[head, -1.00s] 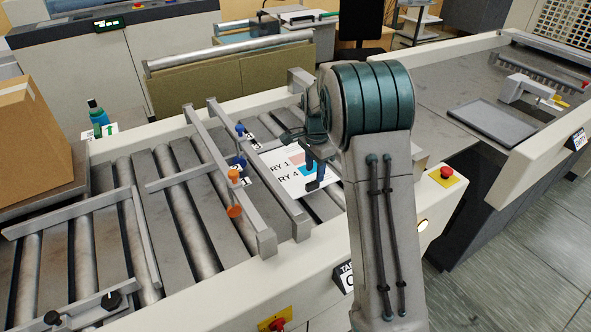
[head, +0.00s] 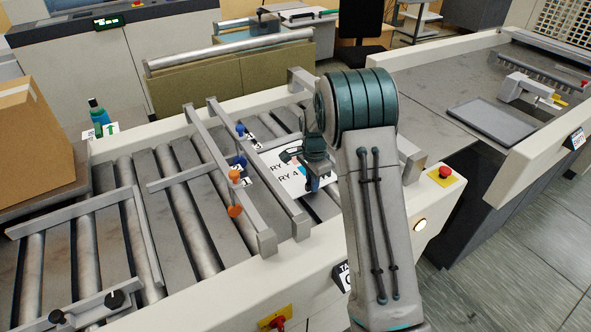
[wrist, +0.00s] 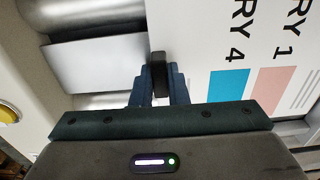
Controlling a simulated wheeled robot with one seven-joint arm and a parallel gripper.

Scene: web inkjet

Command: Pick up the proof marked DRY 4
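White printed sheet area (head: 272,158) lies on the roller table, reading "RY 1" and "RY 4"; the first letters are covered or out of view. In the wrist view the "RY 4" part (wrist: 222,42) has a blue patch and the "RY 1" part (wrist: 272,50) a pink one. I cannot tell whether these are one sheet or two. My gripper (head: 312,180) is over the sheet's right part in the head view. In the wrist view its blue fingers (wrist: 159,75) are at the sheet's left edge, close around a dark piece I cannot identify.
Metal bars (head: 240,180) with blue and orange knobs cross the rollers left of the sheet. A cardboard box (head: 30,135) stands at the far left. A red stop button (head: 446,172) is on the right rim. A grey flat plate (head: 492,122) lies on the right table.

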